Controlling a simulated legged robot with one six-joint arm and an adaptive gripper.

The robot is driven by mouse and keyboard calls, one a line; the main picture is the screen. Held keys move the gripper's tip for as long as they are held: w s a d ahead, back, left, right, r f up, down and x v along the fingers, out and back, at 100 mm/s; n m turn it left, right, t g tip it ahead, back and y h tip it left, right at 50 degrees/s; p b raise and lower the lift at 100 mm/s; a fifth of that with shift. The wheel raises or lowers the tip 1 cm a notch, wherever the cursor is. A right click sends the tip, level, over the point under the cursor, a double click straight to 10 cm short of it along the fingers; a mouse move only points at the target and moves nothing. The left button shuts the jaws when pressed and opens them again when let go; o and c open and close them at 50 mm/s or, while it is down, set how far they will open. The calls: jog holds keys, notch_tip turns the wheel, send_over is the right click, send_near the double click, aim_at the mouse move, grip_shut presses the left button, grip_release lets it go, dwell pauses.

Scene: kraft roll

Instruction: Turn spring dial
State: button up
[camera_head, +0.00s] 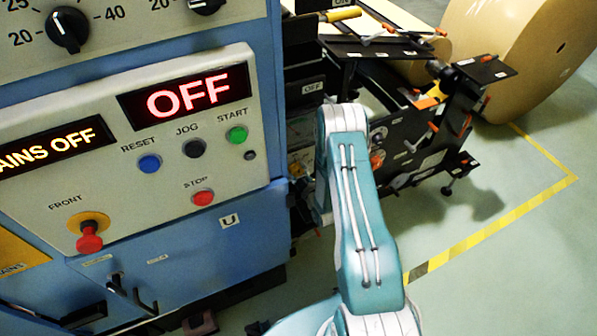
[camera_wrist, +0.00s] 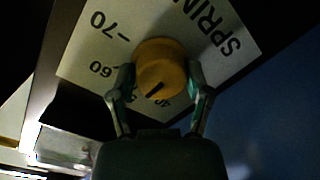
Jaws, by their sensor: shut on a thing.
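The spring dial (camera_wrist: 161,66) is a round yellow-orange knob with a dark pointer line, in the wrist view. It sits on a pale scale plate (camera_wrist: 232,62) marked 60, 70 and part of the word SPRING. The dark pointer line points to the lower left in the picture. My gripper (camera_wrist: 161,84) has one finger on each side of the knob and is shut on it. Part of the scale below the knob is hidden by the knob and fingers. In the head view my arm reaches to the dark machine, and the gripper is hidden there.
A blue control cabinet (camera_head: 230,247) stands on the left with buttons and a lit OFF display (camera_head: 188,97). A dark machine frame (camera_head: 400,138) is behind my arm. A large brown paper roll (camera_head: 535,50) is at the back right. Floor on the right is clear, with yellow tape (camera_head: 500,233).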

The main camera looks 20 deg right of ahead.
jog(key=shift+w+a+n, duration=0.15)
jog(key=shift+a+n, duration=0.05)
jog(key=shift+n, duration=1)
jog(key=o, duration=1.1)
jog(key=shift+w+f, duration=0.1)
jog(key=shift+o, duration=0.2)
jog(key=shift+s+d, duration=0.1)
jog(key=shift+s, duration=0.3)
jog(key=s+r, duration=0.1)
jog(key=s, duration=1)
jog(key=shift+r, duration=0.15)
jog(key=shift+s, duration=0.15)
